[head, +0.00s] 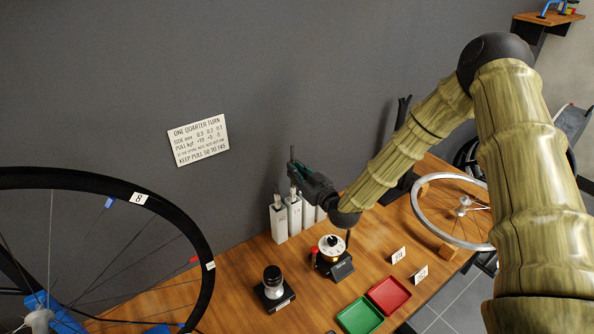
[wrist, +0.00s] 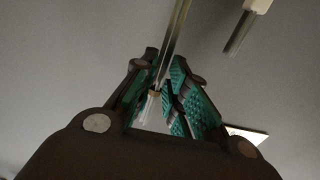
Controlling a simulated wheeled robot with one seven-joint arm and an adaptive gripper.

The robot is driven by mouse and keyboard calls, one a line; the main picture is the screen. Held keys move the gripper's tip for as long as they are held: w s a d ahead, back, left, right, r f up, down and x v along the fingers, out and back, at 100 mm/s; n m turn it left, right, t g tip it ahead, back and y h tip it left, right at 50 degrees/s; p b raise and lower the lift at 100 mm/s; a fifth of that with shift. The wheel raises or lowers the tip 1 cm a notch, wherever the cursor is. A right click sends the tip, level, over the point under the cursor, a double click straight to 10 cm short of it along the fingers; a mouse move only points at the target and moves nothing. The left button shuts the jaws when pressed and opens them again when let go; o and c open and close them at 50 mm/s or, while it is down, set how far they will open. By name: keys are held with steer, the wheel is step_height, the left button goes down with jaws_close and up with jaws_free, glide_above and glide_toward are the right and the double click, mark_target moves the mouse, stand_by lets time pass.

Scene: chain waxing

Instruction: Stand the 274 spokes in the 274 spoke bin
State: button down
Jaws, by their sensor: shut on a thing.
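My gripper (head: 300,180) is in front of the grey wall, above the white spoke bins. It is shut on a thin bundle of metal spokes, which stands up past the fingers in the head view (head: 292,153). In the wrist view the bundle (wrist: 178,35) runs between the green-padded fingers (wrist: 165,95). Tall white bins (head: 279,224) stand in a row against the wall, another bin (head: 294,216) beside the first, partly behind my gripper and arm. Short grey ends show at some bin tops. I cannot read which bin is 274. The bundle's lower end is hidden.
On the wooden bench stand a black-capped device (head: 272,281), a white dial gauge (head: 331,246), green (head: 360,316) and red (head: 390,294) trays and small label cards (head: 398,255). A large black wheel (head: 205,250) is at left, a silver-rimmed wheel (head: 430,222) at right.

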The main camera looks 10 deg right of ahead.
steer(key=shift+f+b, duration=1.25)
steer(key=shift+f, duration=0.75)
steer(key=c, duration=1.3)
jaws_free()
steer(key=shift+c, duration=0.2)
steer(key=v, duration=1.2)
